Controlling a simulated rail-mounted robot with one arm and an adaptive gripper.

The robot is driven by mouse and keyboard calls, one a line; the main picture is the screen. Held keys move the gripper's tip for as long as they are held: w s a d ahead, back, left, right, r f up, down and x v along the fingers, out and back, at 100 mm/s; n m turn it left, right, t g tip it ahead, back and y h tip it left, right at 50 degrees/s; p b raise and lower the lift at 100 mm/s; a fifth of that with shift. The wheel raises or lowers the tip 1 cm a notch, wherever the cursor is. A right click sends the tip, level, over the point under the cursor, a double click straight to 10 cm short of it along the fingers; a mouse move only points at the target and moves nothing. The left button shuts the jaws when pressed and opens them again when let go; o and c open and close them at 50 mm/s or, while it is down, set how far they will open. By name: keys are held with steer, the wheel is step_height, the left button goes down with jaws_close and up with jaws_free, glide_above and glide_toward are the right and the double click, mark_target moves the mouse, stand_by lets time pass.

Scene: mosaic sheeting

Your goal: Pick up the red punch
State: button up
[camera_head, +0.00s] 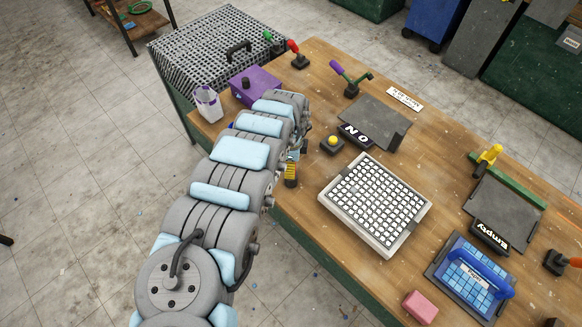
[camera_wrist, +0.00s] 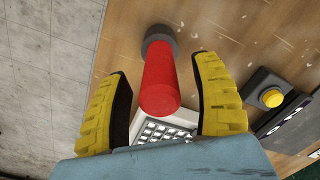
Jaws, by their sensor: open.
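The red punch (camera_wrist: 160,80) shows in the wrist view as a red cylinder with a dark grey end, over the wooden table. My gripper (camera_wrist: 164,68) is open, with one yellow finger on each side of the punch. A gap shows between the punch and each finger, so I see no grip on it. In the head view my gripper (camera_head: 291,172) is near the table's front edge, mostly behind my arm. I cannot make out the punch there; my arm hides that area.
A white grid tray (camera_head: 334,199) lies right of my gripper, and a yellow button on a dark box (camera_head: 332,146) is nearby. A blue tiled board (camera_head: 437,270) and a pink block (camera_head: 421,307) are farther right.

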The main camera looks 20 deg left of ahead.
steer(key=shift+d+f, duration=0.1)
steer(key=shift+f, duration=1.7)
jaws_close()
